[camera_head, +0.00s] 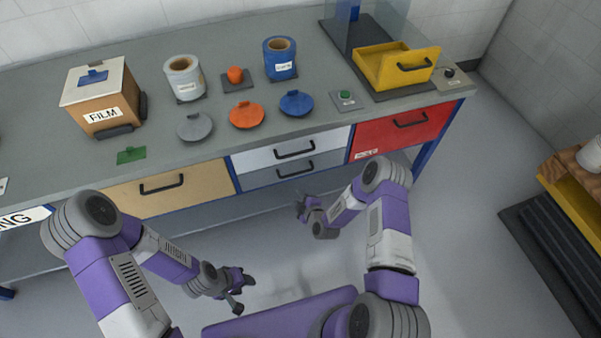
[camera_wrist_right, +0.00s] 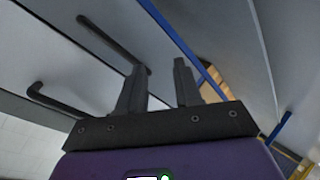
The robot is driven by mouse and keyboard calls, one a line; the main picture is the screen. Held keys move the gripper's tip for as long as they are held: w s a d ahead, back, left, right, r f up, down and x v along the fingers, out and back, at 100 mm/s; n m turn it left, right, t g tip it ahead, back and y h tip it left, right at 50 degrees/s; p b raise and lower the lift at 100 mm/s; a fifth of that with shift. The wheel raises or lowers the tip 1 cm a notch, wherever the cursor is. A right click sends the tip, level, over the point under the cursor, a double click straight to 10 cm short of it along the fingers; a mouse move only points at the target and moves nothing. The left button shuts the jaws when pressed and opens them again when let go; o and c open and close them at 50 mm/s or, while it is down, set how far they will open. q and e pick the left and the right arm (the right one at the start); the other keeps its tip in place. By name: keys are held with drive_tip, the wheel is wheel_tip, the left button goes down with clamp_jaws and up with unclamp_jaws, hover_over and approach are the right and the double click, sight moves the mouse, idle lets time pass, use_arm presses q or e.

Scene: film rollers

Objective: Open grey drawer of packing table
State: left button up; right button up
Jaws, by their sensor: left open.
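The grey drawer (camera_head: 283,177) is shut in the front of the packing table, below a paler drawer. Its black bar handle (camera_head: 296,169) shows in the head view. My right gripper (camera_head: 300,203) is in front of and below this drawer, apart from it in the head view. In the right wrist view my right gripper (camera_wrist_right: 160,68) has its two fingers spread with nothing clearly between them. A dark handle (camera_wrist_right: 108,40) ends close by the left finger; I cannot tell whether they touch. My left gripper (camera_head: 243,294) is open and empty over the floor, lower left.
The white drawer (camera_head: 262,157), tan drawer (camera_head: 142,196) and red drawer (camera_head: 390,132) are shut. The tabletop (camera_head: 225,55) holds a film box (camera_head: 97,98), rolls, lids and a yellow tray (camera_head: 374,68). Floor in front of the table is clear. A shelf (camera_head: 555,255) stands at right.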

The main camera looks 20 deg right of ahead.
sight(301, 172)
drive_tip(key=w+d+n+t+b, duration=0.1)
drive_tip(key=w, duration=0.3)
drive_tip(key=w+d+n+t+h+b, duration=0.1)
drive_tip(key=w+n, duration=0.1)
drive_tip(key=w, duration=0.2)
drive_tip(key=w+d+n+t, duration=0.1)
drive_tip(key=w+n, duration=0.1)
drive_tip(key=w, duration=0.2)
drive_tip(key=shift+d+f+t+h+b, duration=0.3)
drive_tip(key=shift+d+t+b, duration=0.1)
drive_tip(key=shift+s, duration=0.1)
clamp_jaws()
